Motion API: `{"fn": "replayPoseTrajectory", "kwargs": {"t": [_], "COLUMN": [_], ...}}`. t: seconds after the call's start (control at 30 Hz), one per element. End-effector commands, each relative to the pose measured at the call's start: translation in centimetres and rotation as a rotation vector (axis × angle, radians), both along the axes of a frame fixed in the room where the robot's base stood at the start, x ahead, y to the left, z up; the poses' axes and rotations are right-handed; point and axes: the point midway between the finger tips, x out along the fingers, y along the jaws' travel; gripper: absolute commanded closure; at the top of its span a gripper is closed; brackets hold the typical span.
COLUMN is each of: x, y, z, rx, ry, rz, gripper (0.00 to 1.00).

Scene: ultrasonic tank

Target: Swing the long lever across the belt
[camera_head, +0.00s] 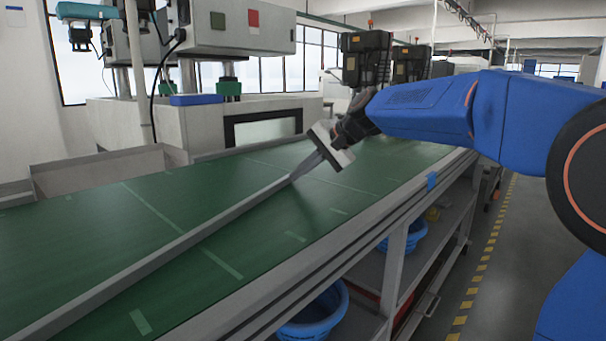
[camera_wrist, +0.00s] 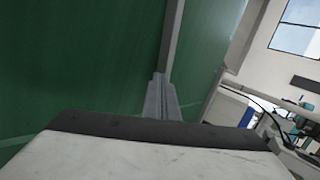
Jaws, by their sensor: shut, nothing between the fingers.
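The long lever (camera_head: 180,243) is a thin grey bar that runs at a slant over the green belt (camera_head: 95,215), from the lower left corner toward the middle of the head view. My gripper (camera_head: 298,174) is shut and empty, tilted downward, with its fingertips at the lever's far end. In the wrist view the shut fingers (camera_wrist: 161,85) point at the lever (camera_wrist: 173,35), which runs up from the tips. The tips look very near the bar; I cannot tell whether they touch it.
A metal rail (camera_head: 330,255) edges the belt on the near side. White machines (camera_head: 210,125) stand behind the belt. Blue baskets (camera_head: 315,315) sit on the shelf below. The belt surface around the lever is clear, with pale line marks.

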Motion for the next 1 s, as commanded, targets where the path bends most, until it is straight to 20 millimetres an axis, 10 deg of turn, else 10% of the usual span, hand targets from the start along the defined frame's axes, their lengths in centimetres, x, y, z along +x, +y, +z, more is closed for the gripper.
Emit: {"fn": "replayPoseTrajectory", "kwargs": {"t": [1.0], "x": [9.2], "y": [19.3], "z": [0.1], "rx": [0.0], "ry": [0.002], "rz": [0.218], "gripper": [1.0]}}
